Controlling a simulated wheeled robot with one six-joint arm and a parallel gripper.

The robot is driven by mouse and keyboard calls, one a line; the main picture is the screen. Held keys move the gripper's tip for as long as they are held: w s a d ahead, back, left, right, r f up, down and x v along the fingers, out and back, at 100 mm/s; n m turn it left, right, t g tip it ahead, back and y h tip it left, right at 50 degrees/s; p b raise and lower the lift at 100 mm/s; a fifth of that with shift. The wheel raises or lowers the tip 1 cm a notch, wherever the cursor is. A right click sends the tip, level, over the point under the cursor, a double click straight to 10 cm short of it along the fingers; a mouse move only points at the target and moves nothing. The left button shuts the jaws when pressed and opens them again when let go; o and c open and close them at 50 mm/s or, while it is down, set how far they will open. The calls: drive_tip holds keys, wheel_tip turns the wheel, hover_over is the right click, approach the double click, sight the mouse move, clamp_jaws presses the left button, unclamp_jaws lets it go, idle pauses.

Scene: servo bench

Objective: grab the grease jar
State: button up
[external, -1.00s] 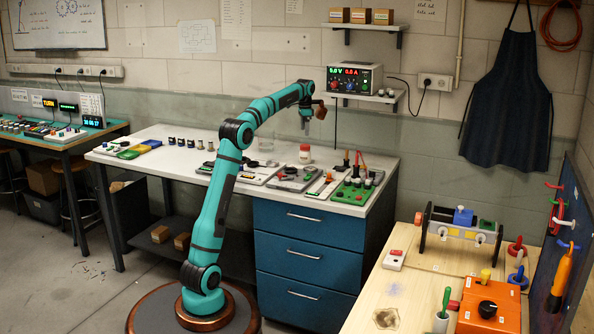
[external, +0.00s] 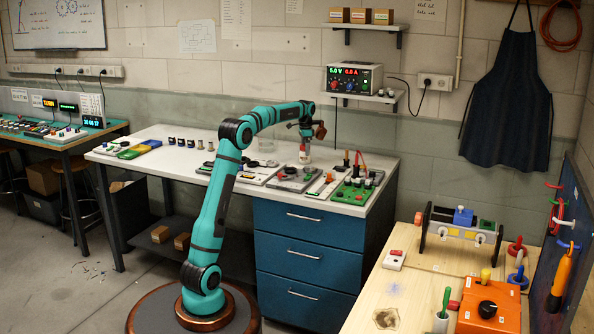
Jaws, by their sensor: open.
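The grease jar (external: 304,157) is a small white jar that stands upright on the white bench top (external: 232,195), toward the back. It showed a red lid and label a second ago; its top is now hidden by my gripper. My gripper (external: 305,144) points down right over the jar, with its fingers at the jar's upper part. The jaws are open. At this size I cannot tell whether the fingers touch the jar.
Grey trays with parts (external: 293,179) lie in front of the jar. A green board (external: 354,192) with upright tools stands to the right. A clear glass (external: 266,145) is left of the jar. A shelf with a power supply (external: 353,79) hangs behind.

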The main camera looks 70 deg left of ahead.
drive_tip(key=shift+f, duration=0.45)
drive_tip(key=c, duration=1.2)
drive_tip(key=shift+r, duration=0.1)
